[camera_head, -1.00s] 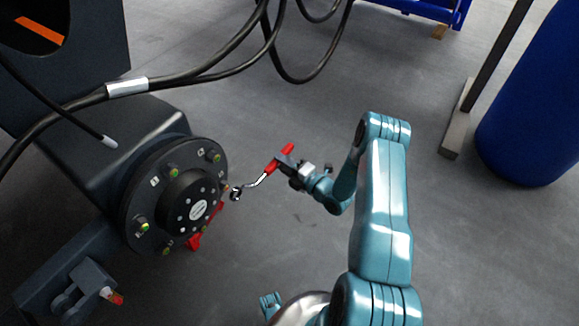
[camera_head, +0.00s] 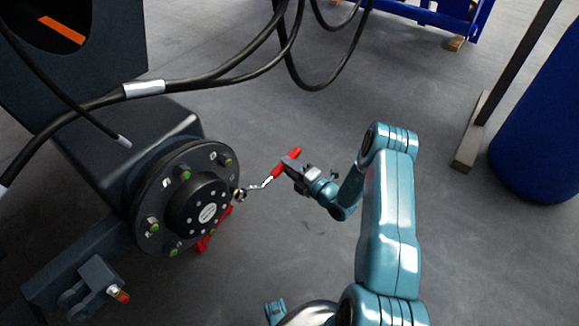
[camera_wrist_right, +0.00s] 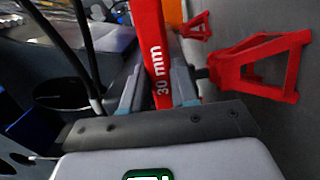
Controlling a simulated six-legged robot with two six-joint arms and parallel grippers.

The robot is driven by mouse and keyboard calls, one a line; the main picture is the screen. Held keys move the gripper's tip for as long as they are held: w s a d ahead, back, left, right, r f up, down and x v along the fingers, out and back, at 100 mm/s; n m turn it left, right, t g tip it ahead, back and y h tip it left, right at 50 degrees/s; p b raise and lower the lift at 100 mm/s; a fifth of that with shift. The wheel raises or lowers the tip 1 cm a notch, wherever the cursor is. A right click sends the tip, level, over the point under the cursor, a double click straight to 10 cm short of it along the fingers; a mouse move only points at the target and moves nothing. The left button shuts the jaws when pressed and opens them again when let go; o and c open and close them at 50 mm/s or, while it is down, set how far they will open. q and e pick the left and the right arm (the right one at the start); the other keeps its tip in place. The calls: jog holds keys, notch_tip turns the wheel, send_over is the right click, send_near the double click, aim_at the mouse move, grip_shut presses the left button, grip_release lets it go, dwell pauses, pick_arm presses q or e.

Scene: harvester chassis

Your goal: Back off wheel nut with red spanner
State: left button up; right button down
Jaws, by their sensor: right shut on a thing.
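My right gripper (camera_head: 293,168) is shut on the handle of the red spanner (camera_head: 270,181), whose bent shank is bare metal. The handle, marked "30 mm", runs up between the fingers in the wrist view (camera_wrist_right: 148,45). The spanner's head is at the right edge of the dark round wheel hub (camera_head: 180,234), over or beside a nut there; I cannot tell whether it is seated. Other wheel nuts, with green marks, sit around the hub, such as the upper left nut (camera_head: 184,175). My left gripper is not in view.
Black hoses (camera_head: 200,82) hang above the hub. A red stand (camera_head: 205,241) is below the hub; a red stand also shows in the wrist view (camera_wrist_right: 262,66). A blue barrel (camera_head: 540,150) and a dark post (camera_head: 505,85) stand at right. Grey floor around the gripper is clear.

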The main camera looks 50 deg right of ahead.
jog(key=shift+w, duration=0.1)
dwell(0.3)
jog(key=shift+w+a+b, duration=0.15)
jog(key=shift+w+b, duration=0.25)
jog(key=shift+w, duration=1.05)
notch_tip(320, 180, up, 3)
jog(key=shift+a+r+n+p, duration=0.15)
jog(key=shift+n+p, duration=0.95)
